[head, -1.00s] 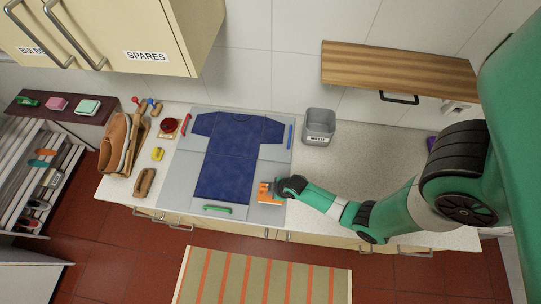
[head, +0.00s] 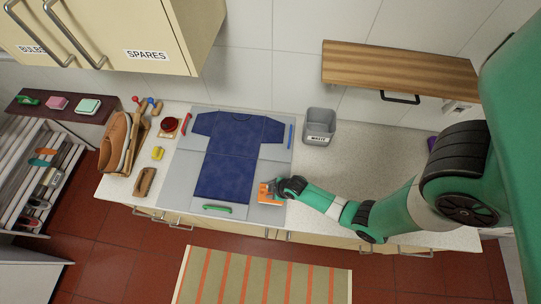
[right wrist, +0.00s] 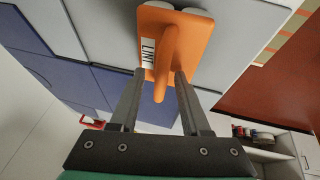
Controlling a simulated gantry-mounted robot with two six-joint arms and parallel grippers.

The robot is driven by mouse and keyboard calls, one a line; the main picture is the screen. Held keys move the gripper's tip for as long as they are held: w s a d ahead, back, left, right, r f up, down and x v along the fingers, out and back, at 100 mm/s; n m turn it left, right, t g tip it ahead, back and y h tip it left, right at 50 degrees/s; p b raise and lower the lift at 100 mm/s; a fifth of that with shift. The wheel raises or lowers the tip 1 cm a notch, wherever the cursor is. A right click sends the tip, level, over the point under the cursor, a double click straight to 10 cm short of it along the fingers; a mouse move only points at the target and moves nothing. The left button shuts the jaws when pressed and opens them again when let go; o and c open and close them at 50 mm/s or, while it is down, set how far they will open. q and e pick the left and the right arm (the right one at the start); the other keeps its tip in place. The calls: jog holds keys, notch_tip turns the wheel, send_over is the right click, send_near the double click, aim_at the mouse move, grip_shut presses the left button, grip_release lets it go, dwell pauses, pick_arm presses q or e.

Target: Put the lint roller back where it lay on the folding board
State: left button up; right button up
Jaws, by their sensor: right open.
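The orange lint roller (head: 267,193) lies at the near right corner of the grey folding board (head: 180,177). In the right wrist view, the lint roller (right wrist: 195,35) shows an orange plate with a white LINT label and an orange handle pointing toward me. My right gripper (right wrist: 157,75) is open, with its fingers on either side of the handle's end and gaps visible beside it. In the head view, my right gripper (head: 281,187) is just right of the roller. My left gripper is out of view. A dark blue shirt (head: 235,150) lies flat on the board.
A grey waste bin (head: 319,127) stands right of the board. A green handle (head: 217,209) is at the board's near edge. The counter (head: 370,155) behind my right arm is clear.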

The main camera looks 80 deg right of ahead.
jog(key=p+v, duration=0.2)
jog(key=v, duration=0.5)
jog(key=shift+r, duration=0.15)
jog(key=shift+s, duration=0.1)
